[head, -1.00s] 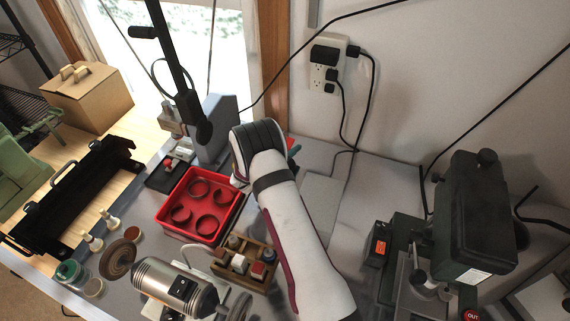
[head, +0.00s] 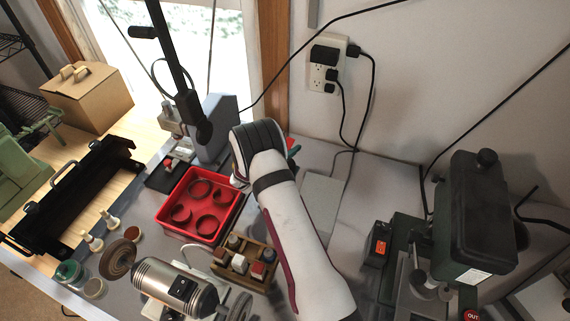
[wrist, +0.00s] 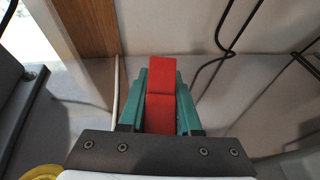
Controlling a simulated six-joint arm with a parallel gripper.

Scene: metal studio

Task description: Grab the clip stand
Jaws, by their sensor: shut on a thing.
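A red block-like piece (wrist: 160,112), which I take to be the clip stand, sits between the teal fingers of my gripper (wrist: 162,80) in the wrist view. The fingers are shut on it, one on each side. In the head view my arm hides most of the gripper. Only a bit of red (head: 291,143) and a teal fingertip (head: 294,151) show beyond my wrist, near the back wall. I cannot tell whether the piece touches the table.
A red tray (head: 163,217) with several rings lies left of my arm. A wooden rack (head: 252,283) with small jars stands close beside the arm. A grinder motor (head: 172,287) is in front, a dark machine (head: 475,215) on the right. Cables run along the wall.

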